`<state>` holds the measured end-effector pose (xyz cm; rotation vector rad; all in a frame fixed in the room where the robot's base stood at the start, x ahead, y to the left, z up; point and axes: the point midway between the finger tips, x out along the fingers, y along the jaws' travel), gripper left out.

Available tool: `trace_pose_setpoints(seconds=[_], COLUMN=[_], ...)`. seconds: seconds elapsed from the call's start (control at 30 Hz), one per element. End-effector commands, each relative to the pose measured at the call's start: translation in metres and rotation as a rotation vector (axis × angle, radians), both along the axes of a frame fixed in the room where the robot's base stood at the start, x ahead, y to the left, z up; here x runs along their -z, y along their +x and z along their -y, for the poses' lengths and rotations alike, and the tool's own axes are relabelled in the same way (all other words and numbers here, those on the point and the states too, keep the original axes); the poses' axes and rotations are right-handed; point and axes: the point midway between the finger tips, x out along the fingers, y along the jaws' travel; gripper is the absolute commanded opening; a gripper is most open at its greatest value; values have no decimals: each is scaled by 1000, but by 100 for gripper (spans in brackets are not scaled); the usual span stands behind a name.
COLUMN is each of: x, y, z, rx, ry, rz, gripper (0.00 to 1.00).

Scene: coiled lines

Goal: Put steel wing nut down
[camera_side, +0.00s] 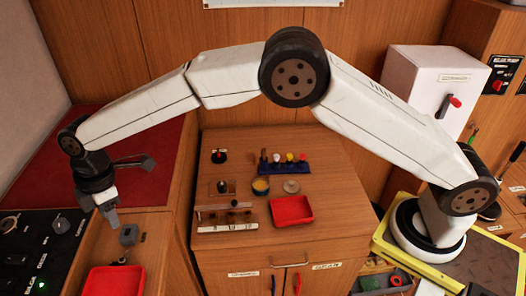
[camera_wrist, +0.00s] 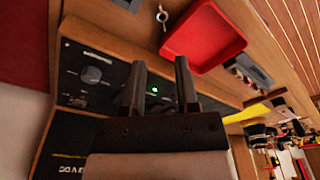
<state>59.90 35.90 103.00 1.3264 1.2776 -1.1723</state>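The steel wing nut (camera_wrist: 162,15) lies on the wooden surface beside the red tray, near the top of the wrist view. My gripper (camera_wrist: 160,75) is open, its two dark fingers apart with nothing between them. The wing nut is beyond the fingertips, apart from them. In the side view my gripper (camera_side: 111,216) hangs at the left, above the wooden top. The wing nut is too small there to make out surely.
A red tray (camera_wrist: 166,50) stands close to the wing nut; a grey block (camera_side: 129,235) is near my gripper. A black control panel (camera_side: 40,250) lies at the left. The central cabinet carries another red tray (camera_side: 291,211), a blue rack (camera_side: 284,168) and small parts.

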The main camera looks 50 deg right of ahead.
Motion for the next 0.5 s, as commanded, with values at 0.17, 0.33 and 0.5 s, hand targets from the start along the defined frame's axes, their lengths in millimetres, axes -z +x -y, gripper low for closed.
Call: trace_pose_setpoints(seconds=[0.17,0.33,0.5], x=[-7,-14,-19], y=[4,3,-8], z=[34,83,138], rx=[118,297,494], ry=[-1,0,4], rz=[6,16,27], gripper=[39,39,39])
